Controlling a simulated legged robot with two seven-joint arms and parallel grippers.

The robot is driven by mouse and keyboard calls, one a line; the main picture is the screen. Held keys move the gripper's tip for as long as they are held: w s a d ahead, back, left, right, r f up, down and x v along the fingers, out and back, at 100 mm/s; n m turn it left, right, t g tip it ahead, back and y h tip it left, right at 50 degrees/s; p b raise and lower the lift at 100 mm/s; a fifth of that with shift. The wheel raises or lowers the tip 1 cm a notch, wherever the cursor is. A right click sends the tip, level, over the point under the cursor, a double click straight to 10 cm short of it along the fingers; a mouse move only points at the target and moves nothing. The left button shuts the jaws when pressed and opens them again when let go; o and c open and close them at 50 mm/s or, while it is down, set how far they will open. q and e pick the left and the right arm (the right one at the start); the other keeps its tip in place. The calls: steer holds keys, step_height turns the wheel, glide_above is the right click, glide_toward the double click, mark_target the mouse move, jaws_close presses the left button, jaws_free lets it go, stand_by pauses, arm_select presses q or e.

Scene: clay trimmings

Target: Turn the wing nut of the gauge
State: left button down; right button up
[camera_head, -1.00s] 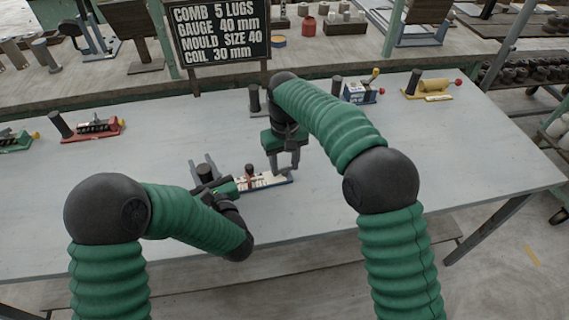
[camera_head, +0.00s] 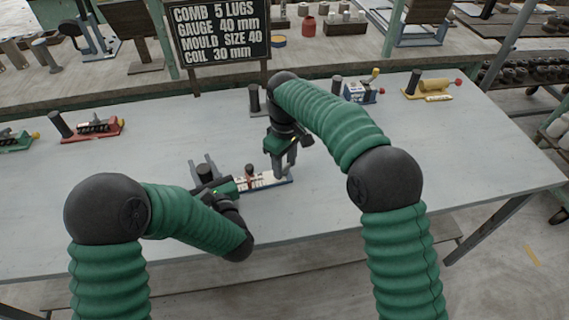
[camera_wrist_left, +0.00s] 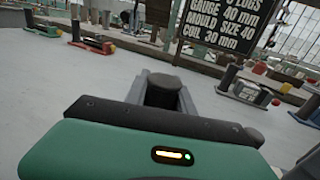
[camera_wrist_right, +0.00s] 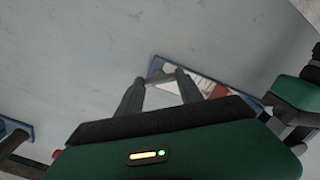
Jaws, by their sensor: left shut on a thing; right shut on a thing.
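The gauge (camera_head: 264,182) lies on the grey table, a white marked strip on a blue base with a small brown-red part on it. My left gripper (camera_head: 202,163) is shut on the gauge's dark upright post (camera_head: 206,172), which also shows between its fingers in the left wrist view (camera_wrist_left: 164,92). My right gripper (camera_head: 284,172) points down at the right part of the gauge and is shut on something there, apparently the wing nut. The wing nut itself is too small and hidden to make out. In the right wrist view the gauge (camera_wrist_right: 202,84) is partly hidden behind the fingers.
A sign (camera_head: 218,30) with sizes, including "GAUGE 40 mm", stands behind. A red-based device (camera_head: 97,128), a blue-based one (camera_head: 362,95) and a yellow one (camera_head: 432,88) stand along the back of the table. The table's front and right are clear.

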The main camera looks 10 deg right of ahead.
mark_target(284, 167)
steer(key=o, duration=1.4)
step_height(284, 167, up, 12)
steer(key=shift+f, duration=0.1)
arm_select(q)
steer(key=c, duration=1)
jaws_free()
